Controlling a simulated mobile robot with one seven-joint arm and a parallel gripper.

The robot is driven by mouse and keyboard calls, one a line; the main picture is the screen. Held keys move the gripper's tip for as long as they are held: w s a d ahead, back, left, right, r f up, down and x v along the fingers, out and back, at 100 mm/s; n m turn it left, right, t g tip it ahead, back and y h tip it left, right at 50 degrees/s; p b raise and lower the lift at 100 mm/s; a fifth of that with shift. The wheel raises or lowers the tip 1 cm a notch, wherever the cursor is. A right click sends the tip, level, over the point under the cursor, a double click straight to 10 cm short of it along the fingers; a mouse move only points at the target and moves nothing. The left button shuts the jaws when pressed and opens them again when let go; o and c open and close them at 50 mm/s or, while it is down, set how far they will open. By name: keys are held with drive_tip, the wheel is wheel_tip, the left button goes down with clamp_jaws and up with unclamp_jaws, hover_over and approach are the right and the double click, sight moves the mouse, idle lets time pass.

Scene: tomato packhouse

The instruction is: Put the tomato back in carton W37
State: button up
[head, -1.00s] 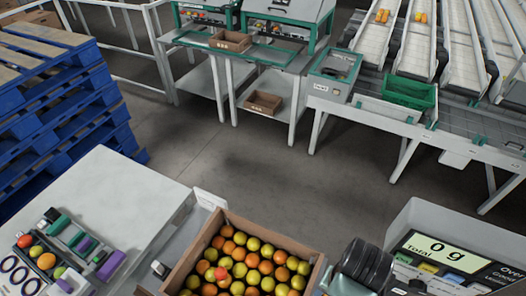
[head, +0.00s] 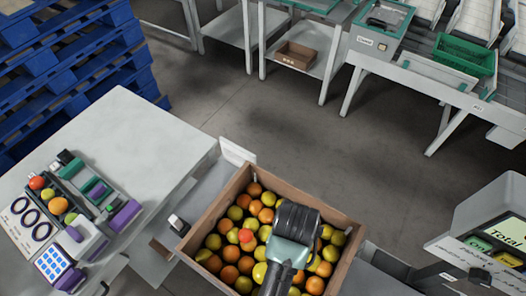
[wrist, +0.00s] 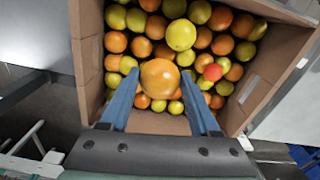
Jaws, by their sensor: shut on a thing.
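The wooden carton (head: 205,215) is filled with orange and yellow tomatoes and one redder tomato (head: 247,237), which also shows in the wrist view (wrist: 212,72). No readable W37 marking shows on it. My gripper (wrist: 160,80) points down over the carton, its blue fingers shut on an orange tomato (wrist: 160,78). In the wrist view the held tomato looks larger than most below; its exact height is unclear. A yellow tomato (wrist: 181,34) also looks large, in front of the pile. In the head view my wrist hides the held tomato and the carton's right part.
A grey table (head: 130,135) with sorting gauges and sample tomatoes stands left of the carton. A scale display (head: 500,235) stands at the right. Blue pallets (head: 70,60) are stacked at the back left. Open floor (head: 270,115) lies behind the carton.

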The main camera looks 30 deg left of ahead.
drive_tip(key=s+a+r+n+p, duration=0.1)
drive_tip(key=s+a+r+p, duration=0.2)
drive_tip(key=s+p, duration=0.1)
wheel_tip(320, 180, down, 10)
drive_tip(key=shift+a+r, duration=0.15)
drive_tip(key=shift+r, duration=0.05)
idle(0.4)
drive_tip(key=shift+f+b, duration=0.35)
drive_tip(key=shift+f, duration=0.1)
drive_tip(key=o, duration=0.9)
drive_tip(key=shift+r, duration=0.1)
